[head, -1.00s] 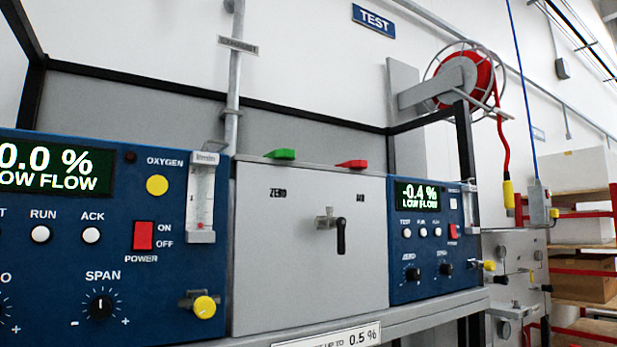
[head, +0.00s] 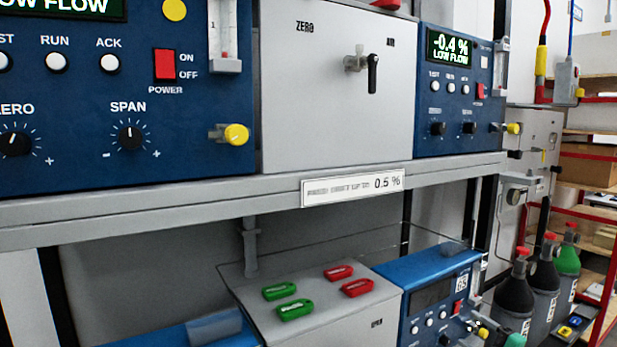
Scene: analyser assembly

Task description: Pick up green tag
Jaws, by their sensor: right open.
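Two green tags lie flat on the top of a lower grey box (head: 345,318). The farther green tag (head: 279,290) is at the left, and the nearer green tag (head: 295,309) lies just below it in the picture. Two red tags lie to their right, a farther red tag (head: 339,272) and a nearer red tag (head: 357,287). The green tags lie apart from the red ones. I can make out neither of my grippers in the head view.
A shelf edge (head: 200,212) runs above the lower box. A blue analyser (head: 440,295) stands right of the box. An upper grey box (head: 325,110) has a black lever handle (head: 373,73). Gas cylinders (head: 515,300) stand at the lower right.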

